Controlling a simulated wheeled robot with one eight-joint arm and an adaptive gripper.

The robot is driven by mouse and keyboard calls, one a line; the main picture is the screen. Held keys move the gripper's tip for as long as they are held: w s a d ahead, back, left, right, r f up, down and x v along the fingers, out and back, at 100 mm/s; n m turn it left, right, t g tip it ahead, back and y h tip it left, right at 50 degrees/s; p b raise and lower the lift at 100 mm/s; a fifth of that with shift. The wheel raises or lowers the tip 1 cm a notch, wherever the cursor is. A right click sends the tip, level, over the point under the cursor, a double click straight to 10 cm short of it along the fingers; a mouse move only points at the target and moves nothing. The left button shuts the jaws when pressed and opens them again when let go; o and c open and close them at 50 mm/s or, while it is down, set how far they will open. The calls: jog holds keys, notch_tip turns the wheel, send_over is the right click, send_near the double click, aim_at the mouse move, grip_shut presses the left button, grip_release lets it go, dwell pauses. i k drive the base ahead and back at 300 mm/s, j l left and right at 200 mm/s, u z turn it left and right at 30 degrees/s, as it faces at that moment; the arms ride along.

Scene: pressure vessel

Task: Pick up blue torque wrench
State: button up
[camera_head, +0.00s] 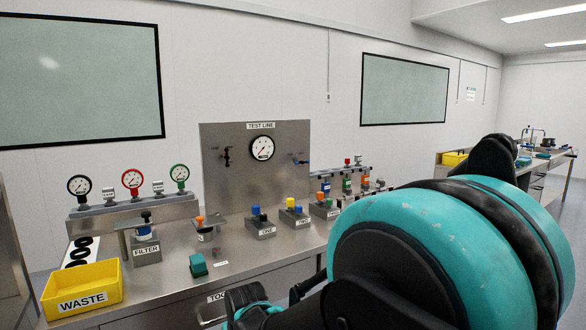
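I cannot make out a blue torque wrench anywhere in the head view. A drawer front (205,312) with a label starting "TOO" is under the bench's front edge, and my arm covers part of it. The inside of the drawer does not show. My own teal and black arm fills the lower right of the view and hides part of the bench. My gripper does not show clearly; only arm links are in sight.
The steel bench (160,290) carries a yellow WASTE bin (82,288), a FILTER stand (146,248), a green block (198,265), a gauge rack (130,210), labelled stands with coloured caps (294,214) and a TEST LINE panel (235,170). A second bench stands far right.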

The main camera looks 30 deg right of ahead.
aim_at(325, 185)
jog(key=z, duration=1.35)
